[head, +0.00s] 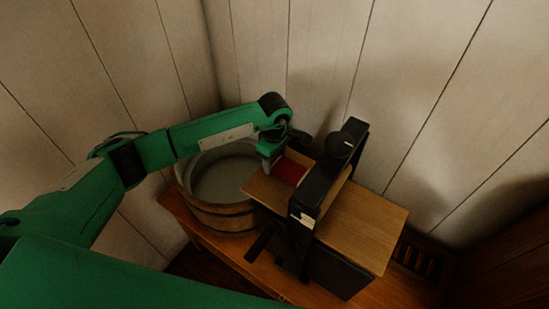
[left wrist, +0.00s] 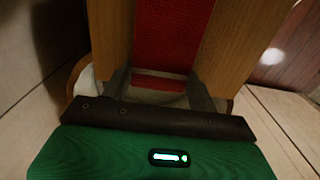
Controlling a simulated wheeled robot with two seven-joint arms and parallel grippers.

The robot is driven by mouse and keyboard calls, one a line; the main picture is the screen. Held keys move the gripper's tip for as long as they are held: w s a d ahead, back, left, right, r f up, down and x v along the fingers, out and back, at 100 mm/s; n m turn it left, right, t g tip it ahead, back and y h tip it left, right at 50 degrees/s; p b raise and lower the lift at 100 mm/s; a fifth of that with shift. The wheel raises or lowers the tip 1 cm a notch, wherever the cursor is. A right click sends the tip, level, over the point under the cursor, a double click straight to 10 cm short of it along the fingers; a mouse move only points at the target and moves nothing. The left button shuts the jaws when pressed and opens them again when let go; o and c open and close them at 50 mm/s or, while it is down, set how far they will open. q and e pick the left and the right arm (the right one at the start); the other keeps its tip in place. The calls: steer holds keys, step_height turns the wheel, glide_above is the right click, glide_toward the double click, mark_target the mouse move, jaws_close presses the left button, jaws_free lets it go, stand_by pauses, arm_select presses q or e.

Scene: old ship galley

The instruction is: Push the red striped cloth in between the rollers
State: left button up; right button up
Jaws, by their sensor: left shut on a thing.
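The red striped cloth (head: 291,171) lies on the wooden board (head: 268,192), close to the left side of the dark roller frame (head: 318,190). In the left wrist view the cloth (left wrist: 172,32) runs up the middle, with bare wood on both sides. My left gripper (head: 271,160) is at the left end of the cloth, shut on it. In the left wrist view its fingers (left wrist: 160,84) stand at either side of the cloth. The frame hides the rollers and any cloth between them. My right gripper is not in view.
A round wooden tub (head: 225,217) stands to the left, under my left forearm. The board continues to the right of the frame (head: 365,228) and is bare there. A dark knob (head: 338,146) tops the frame. Plank walls (head: 325,60) close off the back.

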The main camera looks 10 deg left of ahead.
mark_target(284, 166)
arm_select(q)
steer(key=shift+s+d, duration=0.15)
steer(key=shift+d, duration=0.3)
steer(key=shift+s+d+b, duration=0.3)
steer(key=shift+d+b, duration=0.05)
steer(key=shift+d, duration=0.35)
steer(key=shift+s+d, duration=0.2)
steer(key=shift+d, duration=0.4)
steer(key=shift+a, duration=0.1)
steer(key=o, duration=1.2)
steer(key=shift+c, duration=0.2)
steer(key=shift+a, duration=0.1)
